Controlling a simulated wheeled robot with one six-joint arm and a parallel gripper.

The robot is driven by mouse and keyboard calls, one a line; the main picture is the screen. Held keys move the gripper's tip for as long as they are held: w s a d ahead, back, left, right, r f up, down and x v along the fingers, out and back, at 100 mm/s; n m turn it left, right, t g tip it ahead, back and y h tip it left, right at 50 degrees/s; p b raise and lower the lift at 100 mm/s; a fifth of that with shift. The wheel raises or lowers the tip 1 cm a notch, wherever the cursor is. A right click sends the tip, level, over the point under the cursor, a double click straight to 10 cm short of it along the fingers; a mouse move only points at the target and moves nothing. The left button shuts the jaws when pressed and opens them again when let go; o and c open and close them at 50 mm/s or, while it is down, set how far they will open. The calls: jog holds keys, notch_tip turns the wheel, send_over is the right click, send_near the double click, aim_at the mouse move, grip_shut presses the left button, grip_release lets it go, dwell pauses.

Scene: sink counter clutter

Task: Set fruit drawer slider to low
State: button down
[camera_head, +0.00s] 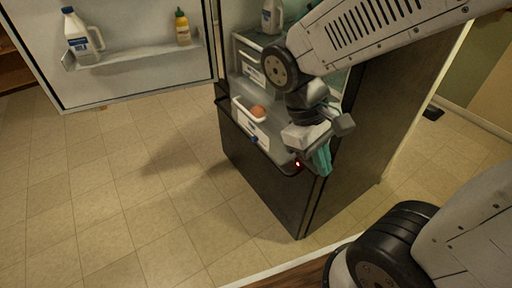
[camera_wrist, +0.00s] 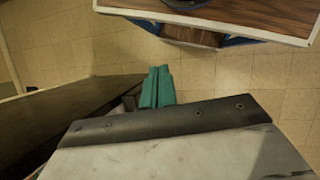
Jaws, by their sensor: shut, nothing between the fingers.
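The open fridge stands right of centre in the head view. A lower drawer (camera_head: 247,122) with a pale front sits inside it, holding an orange round fruit (camera_head: 258,111). A small dark blue piece (camera_head: 254,139) shows by the drawer's front; I cannot tell for sure whether it is the slider. A small red spot (camera_head: 297,163) shows near the fridge's front corner, beside my gripper. My gripper (camera_head: 322,159) has teal fingers, points down at that corner, and is shut and empty. Its fingers also show together in the wrist view (camera_wrist: 157,88). No slider is clear in the wrist view.
The fridge door (camera_head: 140,85) hangs open at the left, with a milk jug (camera_head: 82,38) and a yellow bottle (camera_head: 182,28) on its shelf. Another pale drawer (camera_head: 252,68) is above the lower one. The tiled floor (camera_head: 130,200) is clear.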

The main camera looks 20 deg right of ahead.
jog(key=w+d+f+n+t+h, duration=0.15)
jog(key=w+f+n+h, duration=0.25)
jog(key=f+n+h, duration=0.45)
jog(key=w+d+f+n+t+h, duration=0.1)
jog(key=w+f+n+t+h, duration=0.3)
jog(key=n, duration=0.7)
jog(key=w+a+f+n+t+y, duration=0.3)
jog(key=w+a+f+n+t, duration=0.1)
jog(key=n, duration=0.8)
jog(key=w+a+f+n+t+y, duration=0.3)
jog(key=w+a+f+n+t, duration=0.2)
jog(key=n+t, duration=0.5)
notch_tip(320, 180, down, 3)
jog(key=shift+w+a+r+n, duration=0.1)
jog(key=shift+w+a+n, duration=0.15)
jog(key=shift+w+n, duration=0.65)
jog(key=shift+s+n+y, duration=0.2)
jog(key=shift+n+y, duration=0.05)
